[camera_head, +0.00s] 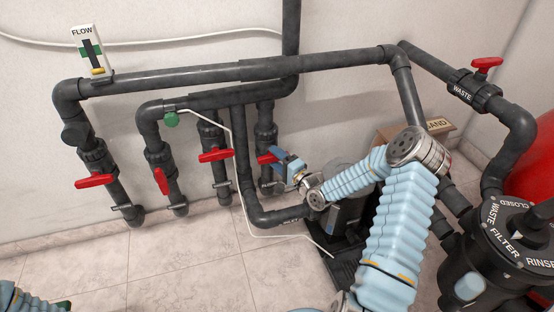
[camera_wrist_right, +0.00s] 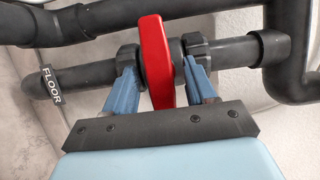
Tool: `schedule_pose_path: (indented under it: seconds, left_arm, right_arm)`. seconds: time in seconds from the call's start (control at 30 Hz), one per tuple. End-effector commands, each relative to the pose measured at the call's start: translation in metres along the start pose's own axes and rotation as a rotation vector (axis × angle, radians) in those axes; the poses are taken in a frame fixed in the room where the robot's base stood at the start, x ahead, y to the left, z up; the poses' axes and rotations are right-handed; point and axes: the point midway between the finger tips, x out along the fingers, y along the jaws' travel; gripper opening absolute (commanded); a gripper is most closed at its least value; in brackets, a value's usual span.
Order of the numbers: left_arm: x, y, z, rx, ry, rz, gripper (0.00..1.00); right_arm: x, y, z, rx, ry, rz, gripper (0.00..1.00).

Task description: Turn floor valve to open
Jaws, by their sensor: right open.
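The floor valve's red handle (camera_wrist_right: 158,62) is in the middle of the right wrist view, on a dark grey pipe with a FLOOR label (camera_wrist_right: 52,84). The handle points across the pipe. My right gripper (camera_wrist_right: 162,70) is open, with one blue finger on each side of the handle; gaps show between fingers and handle. In the head view my right gripper (camera_head: 275,157) is at the rightmost of the row of upright valves, and its red handle (camera_head: 265,158) is partly hidden behind the fingers. My left gripper is out of view; only part of my left arm shows at bottom left.
Other red-handled valves (camera_head: 95,181) stand in a row to the left. A WASTE valve (camera_head: 487,64) is at upper right. A black pump (camera_head: 345,215) is below my right arm; a filter head (camera_head: 515,235) is at right. Tiled floor at left is clear.

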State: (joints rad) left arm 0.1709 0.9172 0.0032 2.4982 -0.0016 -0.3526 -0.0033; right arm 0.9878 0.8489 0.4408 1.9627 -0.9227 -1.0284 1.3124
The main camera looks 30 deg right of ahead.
Motion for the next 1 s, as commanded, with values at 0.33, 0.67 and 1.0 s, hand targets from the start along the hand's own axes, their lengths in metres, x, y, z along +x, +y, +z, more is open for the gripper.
schedule_pose_path:
  seconds: [0.33, 0.67, 1.0]
  left_arm:
    - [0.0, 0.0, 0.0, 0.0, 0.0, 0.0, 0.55]
    - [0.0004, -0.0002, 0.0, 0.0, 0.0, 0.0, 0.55]
    - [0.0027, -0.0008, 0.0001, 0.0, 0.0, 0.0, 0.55]
  right_arm:
    - [-0.0004, 0.0001, -0.0001, 0.0, 0.0, 0.0, 0.08]
    - [-0.0007, -0.0002, 0.0, -0.033, -0.001, 0.014, 0.03]
    - [-0.0003, -0.0021, 0.0009, -0.235, -0.002, 0.097, 0.03]
